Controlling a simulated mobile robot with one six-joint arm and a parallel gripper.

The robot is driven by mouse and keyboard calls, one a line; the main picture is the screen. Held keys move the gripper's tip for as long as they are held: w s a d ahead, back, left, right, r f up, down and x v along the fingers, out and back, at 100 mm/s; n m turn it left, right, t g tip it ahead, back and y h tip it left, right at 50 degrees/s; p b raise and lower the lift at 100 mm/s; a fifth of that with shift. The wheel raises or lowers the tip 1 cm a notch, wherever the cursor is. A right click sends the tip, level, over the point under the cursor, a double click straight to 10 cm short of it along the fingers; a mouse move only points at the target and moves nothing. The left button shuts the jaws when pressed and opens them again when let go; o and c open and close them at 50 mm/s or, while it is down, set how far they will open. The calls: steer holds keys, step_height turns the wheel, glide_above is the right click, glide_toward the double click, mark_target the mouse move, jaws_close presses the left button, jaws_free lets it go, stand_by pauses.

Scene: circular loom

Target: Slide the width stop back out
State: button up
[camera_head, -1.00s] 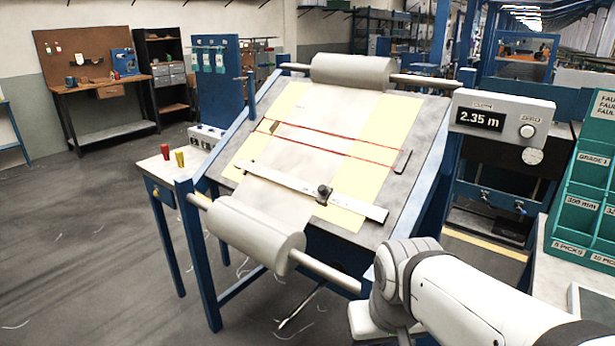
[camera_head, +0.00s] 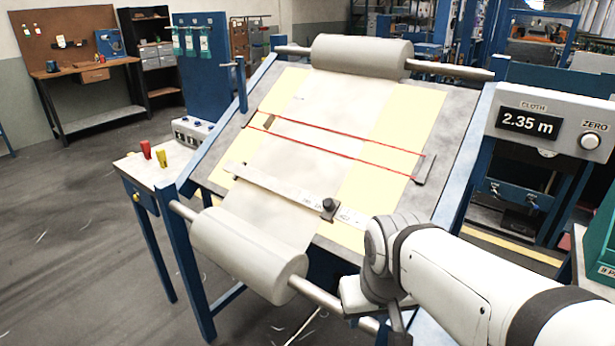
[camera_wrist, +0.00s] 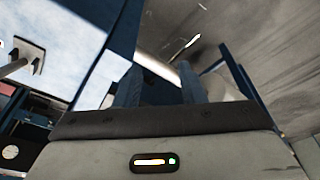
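The width stop, a small dark block with a knob (camera_head: 328,208), sits on the white graduated rule (camera_head: 285,187) that lies across the lower part of the sloping inspection board. It is right of the pale cloth's middle, over the yellow strip. My arm reaches in from the lower right, and its wrist covers the rule's right end. My gripper (camera_wrist: 157,68) shows two dark fingers standing apart with nothing between them in the wrist view. It hangs below and right of the stop, away from the rule. The stop is not recognisable in the wrist view.
A cloth roll (camera_head: 250,254) on a bar crosses the board's lower edge, close to my arm. Another roll (camera_head: 362,56) lies at the top. Red lines (camera_head: 335,148) span the board. A counter box (camera_head: 540,125) reading 2.35 m stands at right. Floor at left is clear.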

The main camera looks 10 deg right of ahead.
steer(key=shift+o, duration=0.4)
steer(key=shift+a, duration=0.1)
steer(key=shift+o, duration=0.7)
steer(key=shift+w+r, duration=0.15)
steer(key=shift+w, duration=0.05)
steer(key=shift+o, duration=0.2)
steer(key=w+r+m+p, duration=0.3)
steer(key=w+r, duration=0.4)
steer(key=w, duration=0.7)
steer(key=shift+w+r+m+g, duration=0.15)
steer(key=shift+w+m+g, duration=0.2)
steer(key=shift+m, duration=0.55)
steer(key=r+m+p, duration=0.1)
steer(key=m+p, duration=0.2)
steer(key=m, duration=0.3)
glide_above(329, 200)
steer(key=s, duration=0.1)
steer(key=shift+d+r+g+y, duration=0.1)
steer(key=shift+d+g+y, duration=0.15)
steer(key=shift+g+y, duration=0.15)
steer(key=shift+w+f, duration=0.15)
steer(key=shift+f, duration=0.1)
steer(key=f, duration=0.7)
steer(key=shift+w+a+f+p, duration=0.1)
steer(key=shift+w+a+p, duration=0.2)
steer(key=shift+w+p, duration=0.05)
